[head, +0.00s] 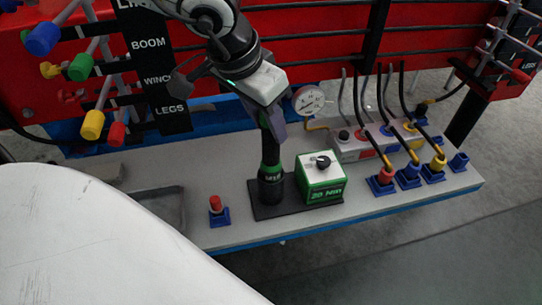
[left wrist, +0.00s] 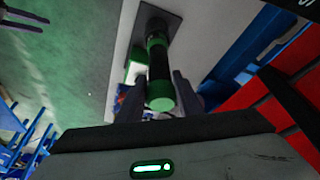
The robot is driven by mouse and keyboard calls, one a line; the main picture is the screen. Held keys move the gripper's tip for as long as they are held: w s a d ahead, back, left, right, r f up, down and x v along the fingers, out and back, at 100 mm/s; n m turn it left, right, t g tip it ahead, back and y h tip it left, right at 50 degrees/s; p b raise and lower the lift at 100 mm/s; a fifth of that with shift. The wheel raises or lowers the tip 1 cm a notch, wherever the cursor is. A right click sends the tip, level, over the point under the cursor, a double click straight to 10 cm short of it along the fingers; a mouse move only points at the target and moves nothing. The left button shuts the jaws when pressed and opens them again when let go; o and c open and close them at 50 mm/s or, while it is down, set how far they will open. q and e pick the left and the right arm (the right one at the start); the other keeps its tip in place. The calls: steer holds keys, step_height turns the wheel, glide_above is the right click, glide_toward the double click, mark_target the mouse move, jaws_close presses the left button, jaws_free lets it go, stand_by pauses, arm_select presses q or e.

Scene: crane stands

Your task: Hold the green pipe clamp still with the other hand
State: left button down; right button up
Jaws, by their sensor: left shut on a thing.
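My left gripper (head: 272,122) reaches down from the top of the head view, shut around the upper part of an upright black tool with green bands (head: 270,172). The tool's foot is at a dark base plate on the grey bench. In the left wrist view the tool's green round end (left wrist: 160,103) lies between the two dark fingers. A green cylindrical end piece (head: 80,67) sits on a grey rod at the rack, upper left, apart from the gripper. I cannot tell for sure which thing is the green pipe clamp.
A green and white box (head: 320,178) marked 20 Nm, with a black knob, stands just right of the tool. A red-topped plug in a blue socket (head: 217,211) stands left. Hoses, blue sockets (head: 408,174) and a gauge (head: 308,101) stand right. The bench front (head: 365,207) is clear.

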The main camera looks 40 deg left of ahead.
arm_select(q)
steer(key=shift+w+r+p, duration=0.1)
steer(key=shift+r+p, duration=0.3)
steer(key=shift+r, duration=0.25)
steer(key=shift+r+p, duration=0.4)
steer(key=shift+r, duration=0.15)
steer(key=shift+r+p, duration=2.5)
steer(key=shift+r, duration=0.75)
steer(key=shift+r+p, duration=0.4)
steer(key=shift+r, duration=0.95)
steer(key=shift+d, duration=0.1)
